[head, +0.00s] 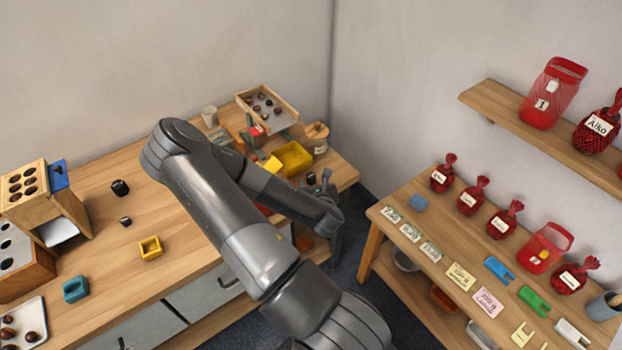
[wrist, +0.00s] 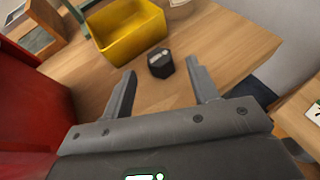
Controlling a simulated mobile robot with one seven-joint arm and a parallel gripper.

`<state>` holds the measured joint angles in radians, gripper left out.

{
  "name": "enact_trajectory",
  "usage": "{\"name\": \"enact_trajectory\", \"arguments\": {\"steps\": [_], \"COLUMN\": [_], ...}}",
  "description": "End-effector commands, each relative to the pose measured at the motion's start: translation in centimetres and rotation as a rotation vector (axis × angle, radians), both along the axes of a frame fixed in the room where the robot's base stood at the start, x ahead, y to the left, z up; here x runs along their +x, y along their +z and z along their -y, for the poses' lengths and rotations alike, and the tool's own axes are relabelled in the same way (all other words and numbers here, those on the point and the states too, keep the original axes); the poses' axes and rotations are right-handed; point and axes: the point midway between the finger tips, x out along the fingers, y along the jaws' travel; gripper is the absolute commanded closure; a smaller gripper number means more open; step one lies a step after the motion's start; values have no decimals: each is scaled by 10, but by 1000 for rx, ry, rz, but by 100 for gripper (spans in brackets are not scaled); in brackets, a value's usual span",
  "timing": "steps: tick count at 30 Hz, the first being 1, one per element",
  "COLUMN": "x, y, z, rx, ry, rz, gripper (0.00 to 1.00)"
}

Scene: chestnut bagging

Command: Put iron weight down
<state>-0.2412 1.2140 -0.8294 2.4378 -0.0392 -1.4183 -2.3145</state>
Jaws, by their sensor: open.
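A small black iron weight (wrist: 160,64) with pale marks on its top stands upright on the wooden table, close to the yellow bin (wrist: 128,32). My gripper (wrist: 160,70) is open, with one finger on each side of the weight and a visible gap to both. The weight sits level with the fingertips or just beyond them; its exact depth is hard to tell. In the head view, my arm reaches over the right end of the workbench (head: 195,225), and a small dark piece, likely this weight (head: 311,178), shows near the yellow bin (head: 293,158).
Two more dark weights, a larger one (head: 120,187) and a smaller one (head: 126,221), stand on the bench at left. A tray of chestnuts (head: 290,112) and a lidded jar (head: 317,138) stand behind the yellow bin. A red surface (wrist: 30,105) is close at left in the wrist view.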

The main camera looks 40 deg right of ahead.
Motion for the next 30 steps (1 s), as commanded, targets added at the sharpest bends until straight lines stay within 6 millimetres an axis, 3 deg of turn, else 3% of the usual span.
{"name": "enact_trajectory", "arguments": {"steps": [9,19,30], "x": [36,41,41], "y": [-17,-19,-19], "z": [18,21,21], "rx": [1,2,2], "ry": [0,-1,-1], "rz": [0,1,1], "gripper": [45,46,77]}}
